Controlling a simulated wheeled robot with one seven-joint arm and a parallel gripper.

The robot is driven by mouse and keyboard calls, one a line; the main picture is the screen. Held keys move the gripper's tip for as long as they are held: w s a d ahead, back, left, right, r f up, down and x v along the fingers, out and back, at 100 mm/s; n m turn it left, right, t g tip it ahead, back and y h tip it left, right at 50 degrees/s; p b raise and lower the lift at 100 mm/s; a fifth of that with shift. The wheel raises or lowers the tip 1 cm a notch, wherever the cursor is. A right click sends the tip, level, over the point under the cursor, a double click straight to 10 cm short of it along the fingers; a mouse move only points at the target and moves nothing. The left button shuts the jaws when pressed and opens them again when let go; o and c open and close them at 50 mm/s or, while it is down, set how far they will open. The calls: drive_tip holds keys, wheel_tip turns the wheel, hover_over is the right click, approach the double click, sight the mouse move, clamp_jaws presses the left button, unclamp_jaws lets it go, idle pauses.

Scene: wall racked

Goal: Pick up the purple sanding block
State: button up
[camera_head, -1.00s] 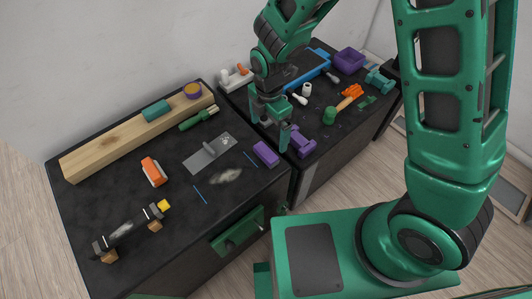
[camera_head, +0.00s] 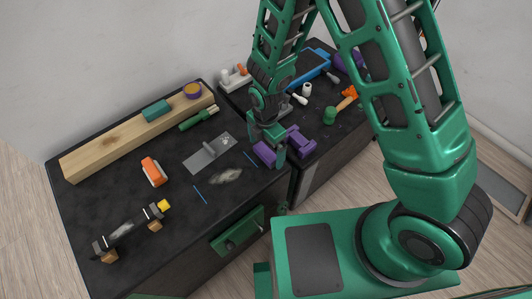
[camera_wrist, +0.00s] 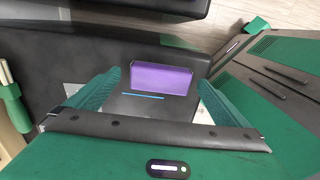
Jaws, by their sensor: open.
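The purple sanding block (camera_head: 264,152) lies on the black top of the near cabinet, close to its right edge, partly hidden by my gripper in the head view. In the wrist view the purple block (camera_wrist: 163,79) sits between and a little beyond my two fingertips. My gripper (camera_head: 266,148) is open and empty, its fingers hanging over the block. In the wrist view the gripper (camera_wrist: 160,82) has one green finger on each side of the block. I cannot tell how high the fingertips are above the top.
A purple dumbbell-like object (camera_head: 300,141) lies close by on the right cabinet. A long wooden beam (camera_head: 110,146) lies along the back.

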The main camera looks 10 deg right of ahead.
sight(265, 151)
drive_tip(key=shift+f, duration=0.65)
drive_tip(key=shift+c, duration=0.3)
drive_tip(key=c, duration=1.2)
drive_tip(key=shift+r, duration=0.1)
drive_tip(key=shift+r, duration=0.75)
wheel_tip(265, 151, up, 3)
drive_tip(key=shift+w+f, duration=0.1)
drive_tip(key=shift+f, duration=0.1)
drive_tip(key=s+a+r, duration=0.2)
drive_tip(key=s, duration=0.1)
drive_tip(key=s+a+r, duration=0.2)
drive_tip(key=a, duration=0.1)
drive_tip(key=s+a+r, duration=0.2)
drive_tip(key=s+a, duration=0.1)
drive_tip(key=shift+s+r, duration=0.35)
drive_tip(key=shift+r, duration=0.05)
